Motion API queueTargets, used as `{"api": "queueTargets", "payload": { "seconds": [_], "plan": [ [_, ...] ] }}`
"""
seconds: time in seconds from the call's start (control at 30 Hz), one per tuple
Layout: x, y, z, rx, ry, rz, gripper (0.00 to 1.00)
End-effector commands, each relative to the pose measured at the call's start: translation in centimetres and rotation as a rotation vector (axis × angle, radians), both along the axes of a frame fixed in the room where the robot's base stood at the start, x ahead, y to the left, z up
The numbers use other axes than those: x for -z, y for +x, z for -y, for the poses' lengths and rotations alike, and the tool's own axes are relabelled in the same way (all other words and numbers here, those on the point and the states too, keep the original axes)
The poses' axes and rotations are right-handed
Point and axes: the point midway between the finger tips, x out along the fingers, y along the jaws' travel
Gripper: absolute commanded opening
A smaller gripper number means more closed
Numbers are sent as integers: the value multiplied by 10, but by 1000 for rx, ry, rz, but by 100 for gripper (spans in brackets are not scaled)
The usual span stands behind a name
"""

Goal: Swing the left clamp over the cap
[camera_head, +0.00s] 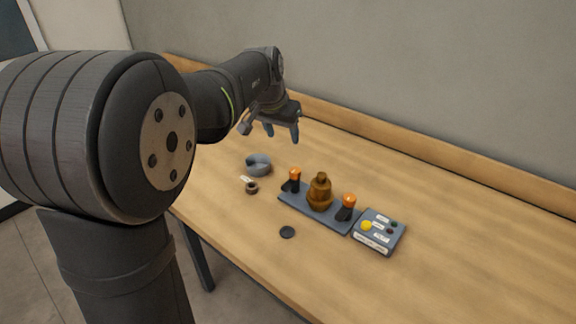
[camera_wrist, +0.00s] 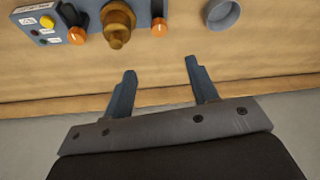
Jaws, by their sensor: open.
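A brown, stepped, bottle-like part (camera_head: 320,192) stands upright on a blue-grey plate (camera_head: 290,203); it also shows in the wrist view (camera_wrist: 117,22). I cannot tell whether its top is the cap. The left clamp (camera_head: 292,183), dark with an orange knob, sits at the plate's left end, its dark arm pointing away from the brown part. It shows in the wrist view right of the brown part (camera_wrist: 159,27). The right clamp (camera_head: 347,206) is similar, at the other end. My gripper (camera_head: 282,134) is open and empty, above the table behind the plate; its fingers show in the wrist view (camera_wrist: 160,68).
A control box (camera_head: 378,232) with a yellow button adjoins the plate's right end. A grey round cup (camera_head: 258,164) and a small brown ring (camera_head: 251,187) lie left. A dark disc (camera_head: 287,232) lies in front. A wooden ledge (camera_head: 420,150) runs along the wall. The table's right is clear.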

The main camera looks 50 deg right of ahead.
Motion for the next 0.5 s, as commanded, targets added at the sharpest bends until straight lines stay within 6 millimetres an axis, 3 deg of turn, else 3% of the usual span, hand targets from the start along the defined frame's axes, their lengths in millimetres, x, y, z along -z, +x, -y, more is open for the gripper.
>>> {"api": "queueTargets", "payload": {
  "seconds": [0.27, 0.5],
  "plan": [
    [26, -2, 15, -43, -1, 0, 53],
    [72, 3, 33, -42, 0, -1, 53]
  ]
}}
